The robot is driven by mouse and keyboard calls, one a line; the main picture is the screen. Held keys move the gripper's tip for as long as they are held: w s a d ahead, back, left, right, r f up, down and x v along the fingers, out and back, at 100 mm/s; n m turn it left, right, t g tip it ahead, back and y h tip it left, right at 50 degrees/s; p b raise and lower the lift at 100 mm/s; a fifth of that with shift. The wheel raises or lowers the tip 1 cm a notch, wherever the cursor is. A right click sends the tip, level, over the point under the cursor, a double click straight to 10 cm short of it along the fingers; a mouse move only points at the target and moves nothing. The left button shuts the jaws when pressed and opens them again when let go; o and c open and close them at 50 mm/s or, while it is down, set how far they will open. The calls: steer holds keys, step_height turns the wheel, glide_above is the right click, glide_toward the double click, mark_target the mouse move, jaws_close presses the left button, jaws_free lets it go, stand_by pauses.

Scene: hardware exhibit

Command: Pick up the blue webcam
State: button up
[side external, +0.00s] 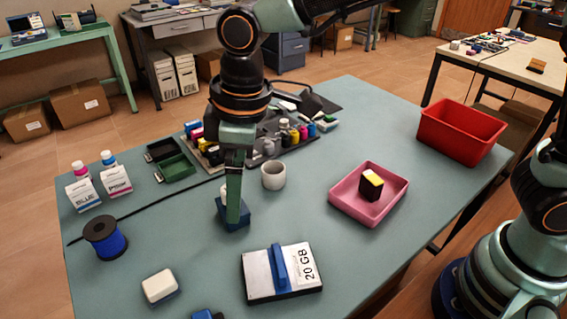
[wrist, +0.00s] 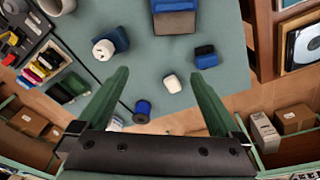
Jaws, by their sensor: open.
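Two small blue things could be the webcam, and I cannot tell for certain which is. A dark blue block with a white round part (side external: 236,222) stands mid-table in the side view. In the wrist view this blue block (wrist: 119,38) is up and left, near the left finger's tip. A smaller blue-and-black object (side external: 206,315) is cut off by the side view's bottom edge. In the wrist view the blue-and-black object (wrist: 205,57) is beyond the right fingertip. My gripper (wrist: 160,72) is open and empty; in the side view its finger partly hides the dark blue block.
A "20 GB" drive box (side external: 302,278), white block (side external: 160,285) and blue spool (side external: 105,238) lie around. A grey cup (side external: 273,176) stands close behind. A pink tray (side external: 345,207) and red bin (side external: 460,135) are to the right. A black cable crosses the table.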

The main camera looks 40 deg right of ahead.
steer(key=s+a+f+n, duration=0.1)
steer(key=s+a+f, duration=0.1)
steer(key=a+f, duration=0.2)
steer(key=s+a+f+n, duration=0.2)
steer(key=a+f, duration=0.2)
steer(key=s+a+f+n+g+h, duration=0.1)
steer(key=s+a+f, duration=0.1)
steer(key=a+f, duration=0.2)
steer(key=shift+s+f+n, duration=0.3)
steer(key=shift+s+f, duration=0.1)
steer(key=shift+f, duration=0.15)
steer(key=shift+w+f, duration=0.15)
steer(key=shift+f, duration=3.15)
steer(key=c, duration=1.4)
steer(key=shift+a+r, duration=0.1)
steer(key=shift+r, duration=0.05)
